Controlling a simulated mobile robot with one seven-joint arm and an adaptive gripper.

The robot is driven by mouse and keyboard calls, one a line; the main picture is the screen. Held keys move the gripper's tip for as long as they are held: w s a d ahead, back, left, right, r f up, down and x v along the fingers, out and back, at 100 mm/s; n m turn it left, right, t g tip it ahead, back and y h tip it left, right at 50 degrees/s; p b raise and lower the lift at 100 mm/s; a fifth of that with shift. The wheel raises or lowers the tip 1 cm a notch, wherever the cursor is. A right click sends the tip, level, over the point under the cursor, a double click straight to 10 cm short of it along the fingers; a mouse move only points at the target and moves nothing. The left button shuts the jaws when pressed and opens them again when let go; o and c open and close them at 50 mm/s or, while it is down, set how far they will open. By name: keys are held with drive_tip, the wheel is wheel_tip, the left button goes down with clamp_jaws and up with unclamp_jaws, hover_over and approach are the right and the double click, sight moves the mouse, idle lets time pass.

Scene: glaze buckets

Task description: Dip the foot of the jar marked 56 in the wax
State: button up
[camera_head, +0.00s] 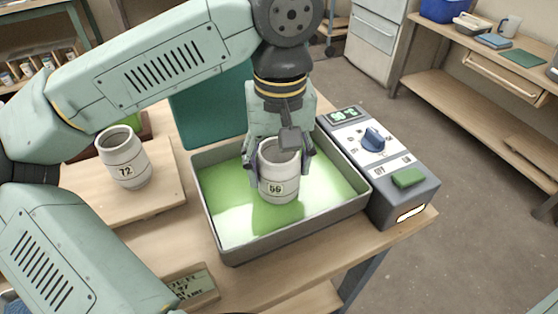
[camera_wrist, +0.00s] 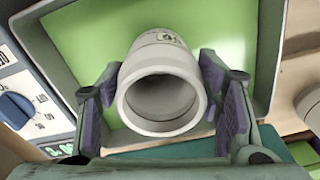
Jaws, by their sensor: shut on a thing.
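The jar marked 56 (camera_head: 279,184) is a pale grey-white jar, held upright over the wax in the head view. My gripper (camera_head: 281,167) is shut on it, with a finger on each side. In the wrist view my gripper (camera_wrist: 168,98) has its purple pads against both sides of the jar (camera_wrist: 160,85), whose open mouth faces the camera. The green wax (camera_head: 233,213) fills a grey rectangular pan (camera_head: 290,233). The jar's foot is at or just above the wax; I cannot tell whether it touches.
A jar marked 72 (camera_head: 124,160) stands on a wooden board (camera_head: 103,203) at the left. A control box (camera_head: 377,160) with a blue knob and green button adjoins the pan's right side. A small sign (camera_head: 192,287) is at the table's front edge.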

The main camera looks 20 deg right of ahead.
drive_tip(key=shift+r, duration=0.2)
drive_tip(key=shift+r+p, duration=0.75)
drive_tip(key=shift+r, duration=0.2)
drive_tip(key=shift+r, duration=0.1)
idle(0.8)
wheel_tip(320, 180, up, 7)
drive_tip(key=p, duration=0.5)
drive_tip(key=shift+r, duration=0.2)
